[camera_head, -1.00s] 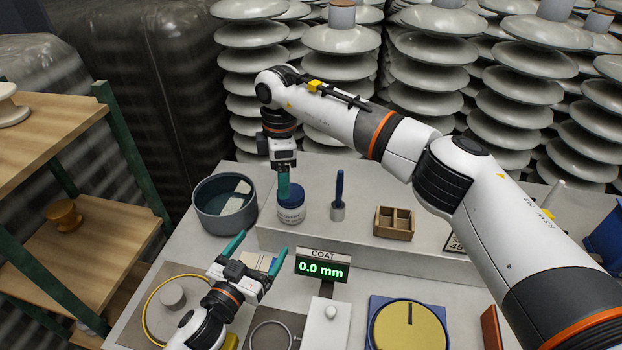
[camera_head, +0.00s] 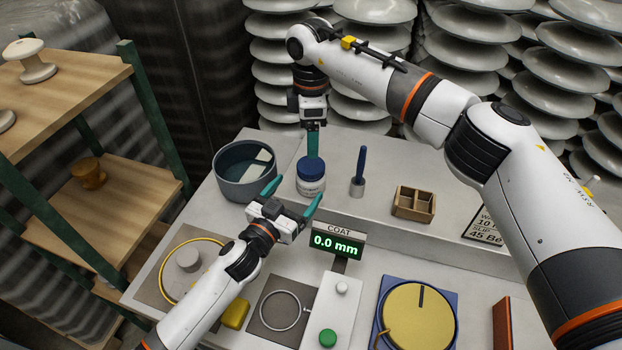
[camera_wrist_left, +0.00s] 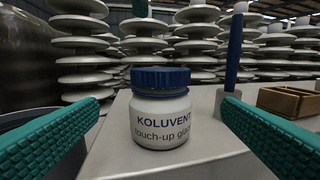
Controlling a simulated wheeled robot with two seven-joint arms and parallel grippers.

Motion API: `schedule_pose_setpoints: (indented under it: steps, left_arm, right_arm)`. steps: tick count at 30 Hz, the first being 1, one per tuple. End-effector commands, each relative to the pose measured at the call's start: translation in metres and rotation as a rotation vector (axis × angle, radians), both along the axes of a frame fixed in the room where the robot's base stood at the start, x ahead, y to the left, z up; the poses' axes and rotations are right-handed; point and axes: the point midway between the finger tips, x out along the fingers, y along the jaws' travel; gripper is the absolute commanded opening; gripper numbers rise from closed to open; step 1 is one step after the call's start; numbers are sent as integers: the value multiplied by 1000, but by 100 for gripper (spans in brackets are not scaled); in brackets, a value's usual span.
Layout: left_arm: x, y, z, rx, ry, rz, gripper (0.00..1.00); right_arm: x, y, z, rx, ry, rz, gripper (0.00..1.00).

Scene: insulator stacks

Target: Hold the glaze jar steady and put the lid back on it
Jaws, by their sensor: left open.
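The glaze jar (camera_head: 311,186) is a small white jar with a label, standing upright on the raised back shelf. Its blue lid (camera_head: 311,167) sits on top of it; both the lid (camera_wrist_left: 160,78) and the jar (camera_wrist_left: 160,120) show clearly in the left wrist view. My left gripper (camera_head: 292,195) is open and empty, just in front of the jar, fingers pointing at it and spread wider than it. My right gripper (camera_head: 313,155) points down over the lid. In the left wrist view a gap shows between its tip and the lid. Its fingers overlap, hiding their spacing.
A grey bowl (camera_head: 245,189) stands close left of the jar. A blue-handled tool in a holder (camera_head: 357,187) and a wooden divided box (camera_head: 414,214) stand to the right. The coat display (camera_head: 337,245) stands in front, below the left gripper.

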Motion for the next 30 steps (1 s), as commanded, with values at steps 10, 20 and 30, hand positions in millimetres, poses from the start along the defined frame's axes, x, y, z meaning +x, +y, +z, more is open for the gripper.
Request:
schedule_pose_setpoints:
  steps: [10, 20, 30]
  left_arm:
    - [50, -30, 1, -1, 0, 0, 88]
    - [60, -36, 0, -1, 1, -1, 88]
    - [60, -35, 0, 0, 0, -1, 59]
  right_arm:
    - [0, 0, 0, 0, 0, 0, 75]
    - [0, 0, 0, 0, 0, 0, 75]
    - [0, 0, 0, 0, 0, 0, 75]
